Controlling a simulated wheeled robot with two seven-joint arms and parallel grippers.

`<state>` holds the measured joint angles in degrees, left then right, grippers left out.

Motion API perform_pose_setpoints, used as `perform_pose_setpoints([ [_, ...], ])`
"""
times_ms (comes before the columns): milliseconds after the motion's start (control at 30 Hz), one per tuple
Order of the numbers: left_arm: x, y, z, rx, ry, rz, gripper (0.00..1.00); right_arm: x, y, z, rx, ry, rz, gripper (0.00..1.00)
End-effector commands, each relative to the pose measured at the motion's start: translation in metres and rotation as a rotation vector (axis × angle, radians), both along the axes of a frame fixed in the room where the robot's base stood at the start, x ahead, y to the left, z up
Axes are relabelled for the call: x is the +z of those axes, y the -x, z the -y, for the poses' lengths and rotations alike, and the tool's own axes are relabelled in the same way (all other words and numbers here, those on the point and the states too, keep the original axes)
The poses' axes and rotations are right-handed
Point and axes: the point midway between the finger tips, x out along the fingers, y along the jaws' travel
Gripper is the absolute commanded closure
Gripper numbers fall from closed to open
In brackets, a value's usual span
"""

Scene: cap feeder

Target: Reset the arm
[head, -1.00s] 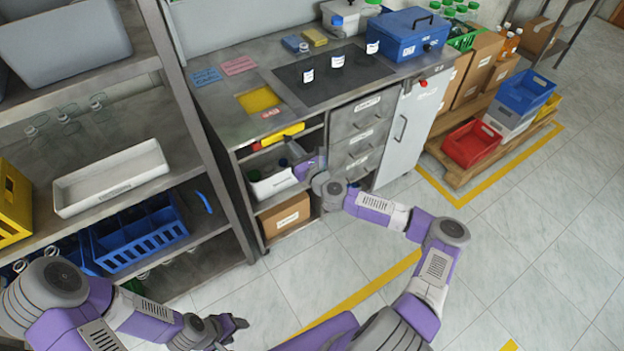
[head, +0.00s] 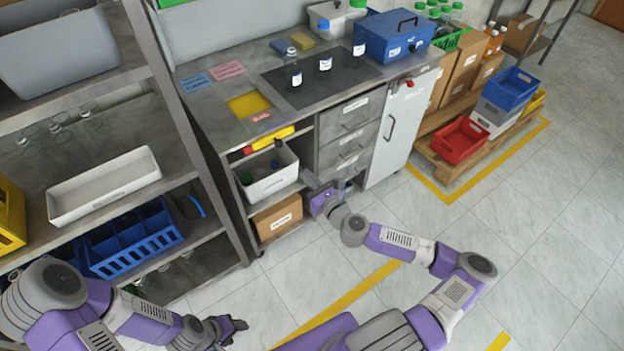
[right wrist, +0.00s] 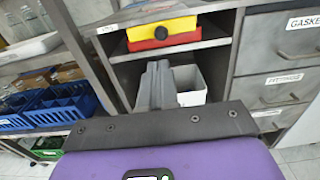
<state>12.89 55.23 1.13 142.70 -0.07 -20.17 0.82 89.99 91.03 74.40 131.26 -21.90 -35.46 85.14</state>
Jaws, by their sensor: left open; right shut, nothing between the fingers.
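My right gripper (head: 309,181) is beside the open shelf of the workbench, just right of and outside the white bin (head: 270,183). In the right wrist view its grey fingers (right wrist: 158,84) are together with nothing between them, and the white bin (right wrist: 190,84) is behind them, partly hidden. My left gripper (head: 238,325) is low at the bottom of the head view, open and empty, over the floor and away from the furniture.
The workbench (head: 225,75) holds several bottles on a dark mat (head: 290,92) and a blue box (head: 395,38). A cardboard box (head: 279,215) sits below the bin. A shelf rack with a blue crate (head: 135,240) stands left. The floor (head: 520,220) at right is clear.

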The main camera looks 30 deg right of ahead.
Motion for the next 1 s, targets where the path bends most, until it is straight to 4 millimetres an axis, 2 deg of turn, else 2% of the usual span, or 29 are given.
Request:
perform_pose_setpoints([
  [200, 0.002, 0.0, 0.0, 0.0, 0.0, -0.001, 0.45, 0.0, 0.013, 0.002, 0.0, -0.001, 0.0, 1.0],
  [767, 0.002, 0.0, 0.0, 0.0, 0.0, -0.001, 0.45, -0.001, 0.013, 0.0, 0.005, 0.003, -0.002, 1.0],
  [867, 0.002, 0.0, 0.0, 0.0, 0.0, -0.001, 0.45, -0.006, 0.013, -0.019, 0.053, 0.038, -0.015, 1.0],
  [967, 0.004, 0.0, 0.0, 0.0, 0.0, -0.001, 0.45, -0.02, 0.017, -0.065, 0.176, 0.131, -0.044, 1.0],
  [1000, 0.005, 0.0, 0.0, 0.0, 0.0, -0.001, 0.45, -0.029, 0.022, -0.09, 0.247, 0.186, -0.058, 1.0],
])
